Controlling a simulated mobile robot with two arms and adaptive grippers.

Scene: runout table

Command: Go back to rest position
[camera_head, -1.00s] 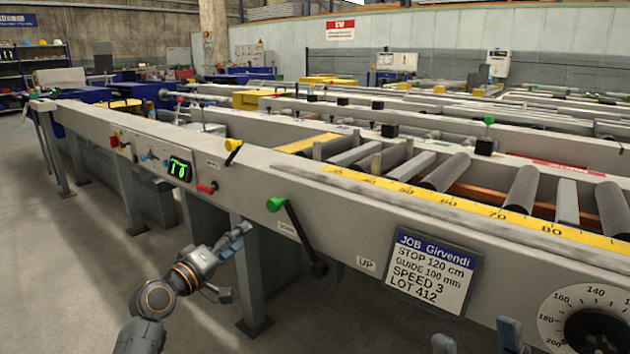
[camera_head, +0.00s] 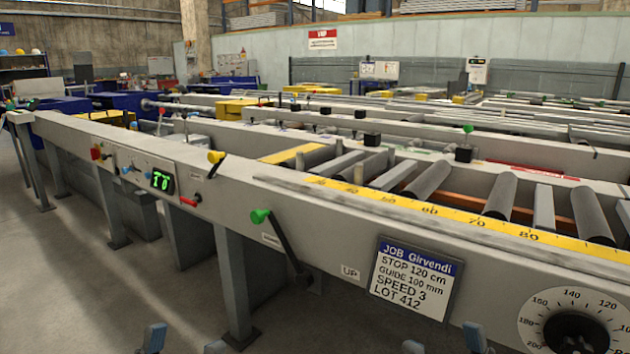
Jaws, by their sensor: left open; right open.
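My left gripper (camera_head: 184,343) shows only its two blue-grey fingertips at the bottom edge. They are apart, with nothing between them. My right gripper (camera_head: 445,343) also shows only two spread fingertips at the bottom edge, empty. Both grippers are low in front of the runout table (camera_head: 330,237), apart from its controls. The rest of both arms is out of view.
Bare floor (camera_head: 80,290) lies at lower left.

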